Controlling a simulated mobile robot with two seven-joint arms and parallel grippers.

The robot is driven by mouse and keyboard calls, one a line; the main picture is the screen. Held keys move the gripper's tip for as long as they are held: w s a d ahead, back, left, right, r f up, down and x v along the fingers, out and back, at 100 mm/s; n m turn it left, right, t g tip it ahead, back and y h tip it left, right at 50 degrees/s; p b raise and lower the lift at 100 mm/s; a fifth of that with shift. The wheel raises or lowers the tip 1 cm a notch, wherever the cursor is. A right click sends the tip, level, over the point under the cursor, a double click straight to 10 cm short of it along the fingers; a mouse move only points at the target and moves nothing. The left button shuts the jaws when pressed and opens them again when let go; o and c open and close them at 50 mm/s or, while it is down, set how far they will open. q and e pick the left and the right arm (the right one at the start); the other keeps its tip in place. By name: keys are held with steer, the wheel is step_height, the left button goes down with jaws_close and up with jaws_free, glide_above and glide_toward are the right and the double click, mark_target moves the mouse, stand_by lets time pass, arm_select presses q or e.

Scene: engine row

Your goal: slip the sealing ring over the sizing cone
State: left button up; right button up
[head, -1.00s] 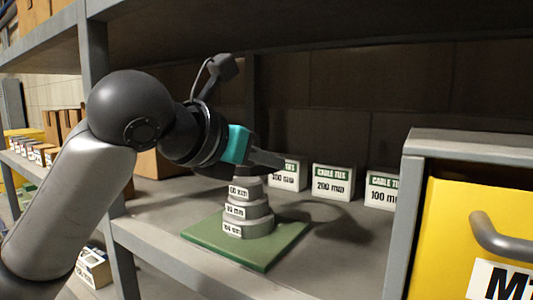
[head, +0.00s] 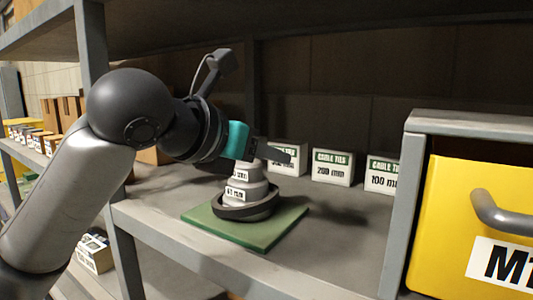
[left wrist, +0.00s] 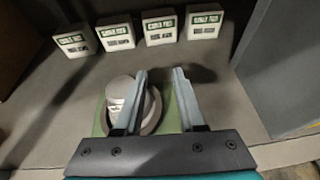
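The sizing cone (head: 246,182) is a stepped grey-white cone with size labels, standing on a green base plate (head: 268,242) on the shelf. The dark sealing ring (head: 246,213) is around the cone's lower part; its right side looks a little higher than its left, and I cannot tell if it lies flat. My left gripper (head: 280,153) is just above the cone's top, with its fingers apart and nothing between the tips. In the left wrist view, the gripper (left wrist: 158,75) is open above the cone (left wrist: 120,90) and ring (left wrist: 155,118). My right gripper is not in view.
Several white cable-tie boxes (head: 332,168) stand behind the cone. A yellow drawer unit (head: 455,210) in a grey frame is at the right. A shelf post (head: 95,60) stands at the left, and another shelf runs above. Shelf floor right of the plate is clear.

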arm_select(q)
steer(key=shift+o, duration=0.3)
steer(key=shift+s+a+r, duration=0.15)
steer(key=shift+s+a, duration=0.1)
steer(key=b+v, duration=0.2)
steer(key=v, duration=1.2)
steer(key=shift+s+a+r, duration=0.15)
steer(key=shift+s, duration=0.05)
